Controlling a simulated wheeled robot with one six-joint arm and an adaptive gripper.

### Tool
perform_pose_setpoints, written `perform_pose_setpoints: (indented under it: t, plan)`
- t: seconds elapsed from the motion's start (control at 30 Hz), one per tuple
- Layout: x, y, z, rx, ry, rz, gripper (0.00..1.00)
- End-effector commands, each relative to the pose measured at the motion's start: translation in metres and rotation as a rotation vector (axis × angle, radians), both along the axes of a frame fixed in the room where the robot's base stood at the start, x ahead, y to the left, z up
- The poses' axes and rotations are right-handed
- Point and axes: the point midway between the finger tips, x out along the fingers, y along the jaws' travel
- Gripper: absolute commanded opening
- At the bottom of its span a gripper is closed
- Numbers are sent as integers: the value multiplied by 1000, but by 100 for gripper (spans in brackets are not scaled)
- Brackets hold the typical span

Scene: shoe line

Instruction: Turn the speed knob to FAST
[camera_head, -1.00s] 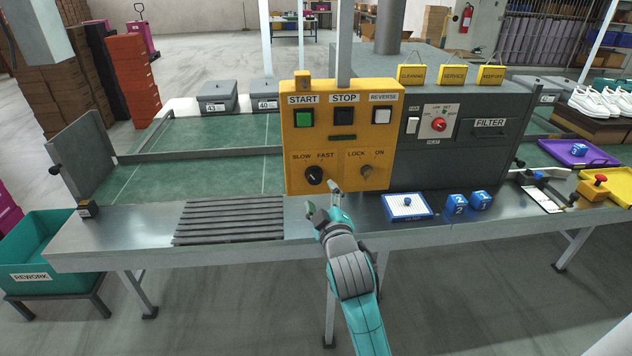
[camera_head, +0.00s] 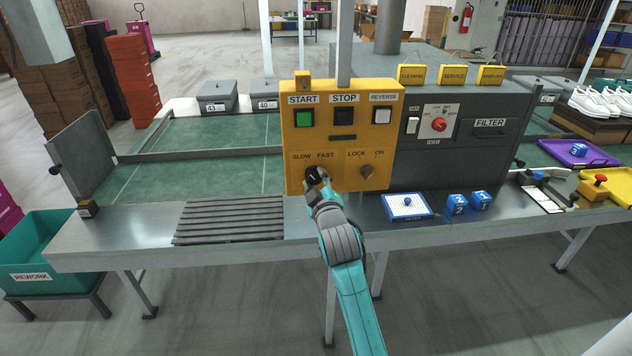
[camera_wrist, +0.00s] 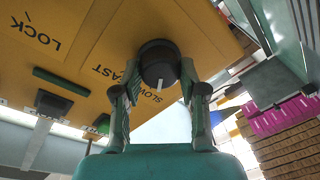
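The speed knob (camera_head: 312,173) is a round black dial low on the yellow control panel (camera_head: 345,112), under the SLOW and FAST labels. In the wrist view the knob (camera_wrist: 160,62) shows a white pointer mark on the SLOW side. My gripper (camera_head: 316,180) is at the knob and partly covers it in the head view. In the wrist view my gripper (camera_wrist: 159,80) has its two fingers apart, one on each side of the knob. The fingertips are very close to its sides; I cannot tell whether they touch.
A LOCK/ON switch (camera_head: 367,172) sits just right of the knob. START (camera_head: 304,118), STOP and REVERSE buttons are above. A ridged mat (camera_head: 230,220) lies left on the metal table; a white-topped blue tray (camera_head: 407,207) and blue cubes (camera_head: 456,204) are right.

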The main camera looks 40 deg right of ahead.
Motion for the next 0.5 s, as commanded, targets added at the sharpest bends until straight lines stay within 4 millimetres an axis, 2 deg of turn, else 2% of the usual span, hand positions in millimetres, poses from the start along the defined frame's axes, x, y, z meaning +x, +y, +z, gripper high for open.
perform_pose_setpoints:
  t: [0.03, 0.1, 0.5]
  plan:
    - [0, 0, 0, 0, 0, 0, 20]
    - [0, 0, 0, 0, 0, 0, 7]
    - [0, 0, 0, 60, -41, -1, 7]
